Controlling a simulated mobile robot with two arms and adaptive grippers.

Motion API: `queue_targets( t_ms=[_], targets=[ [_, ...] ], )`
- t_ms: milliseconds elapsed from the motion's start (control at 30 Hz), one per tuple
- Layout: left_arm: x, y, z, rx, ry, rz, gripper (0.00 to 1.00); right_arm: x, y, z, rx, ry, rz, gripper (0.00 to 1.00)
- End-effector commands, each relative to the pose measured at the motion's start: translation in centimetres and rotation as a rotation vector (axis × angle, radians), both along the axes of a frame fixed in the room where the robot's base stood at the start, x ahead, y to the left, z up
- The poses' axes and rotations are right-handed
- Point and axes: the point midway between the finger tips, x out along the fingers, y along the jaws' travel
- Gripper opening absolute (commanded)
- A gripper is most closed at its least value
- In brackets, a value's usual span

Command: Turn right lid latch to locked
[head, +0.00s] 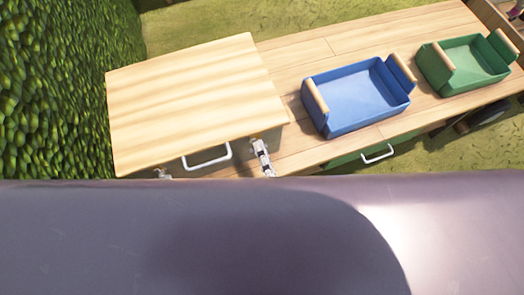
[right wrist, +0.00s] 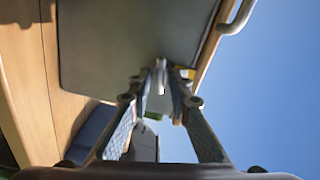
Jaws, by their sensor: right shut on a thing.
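The box with a light wooden lid (head: 195,95) stands at the left end of the wooden bench in the head view, its lid lying closed. My right gripper (head: 259,148) is at the lid's front right corner, by the right latch. In the right wrist view my right gripper (right wrist: 161,84) is shut on the pale, narrow right lid latch (right wrist: 160,74) against the grey box wall (right wrist: 125,45). The latch's exact angle is hard to tell. A small metal part (head: 162,173), perhaps the left latch, shows at the front left. My left gripper is not in view.
A white handle (head: 207,159) sticks out from the box front, left of my right gripper. A blue tray (head: 357,97) and a green tray (head: 466,61) stand on the bench to the right. A green hedge (head: 60,90) rises at the left.

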Motion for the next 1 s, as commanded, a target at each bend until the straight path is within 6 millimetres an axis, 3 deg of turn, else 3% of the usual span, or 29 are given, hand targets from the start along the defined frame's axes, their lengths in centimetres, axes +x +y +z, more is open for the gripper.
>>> queue_targets(
  t_ms=[400,1000],
  targets=[
    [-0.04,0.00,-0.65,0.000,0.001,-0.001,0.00,-0.01,-0.06,-0.17,0.194,0.064,0.000,0.00],
    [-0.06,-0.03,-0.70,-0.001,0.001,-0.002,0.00,-0.02,-0.06,-0.19,0.227,0.076,0.000,0.00]
  ],
)
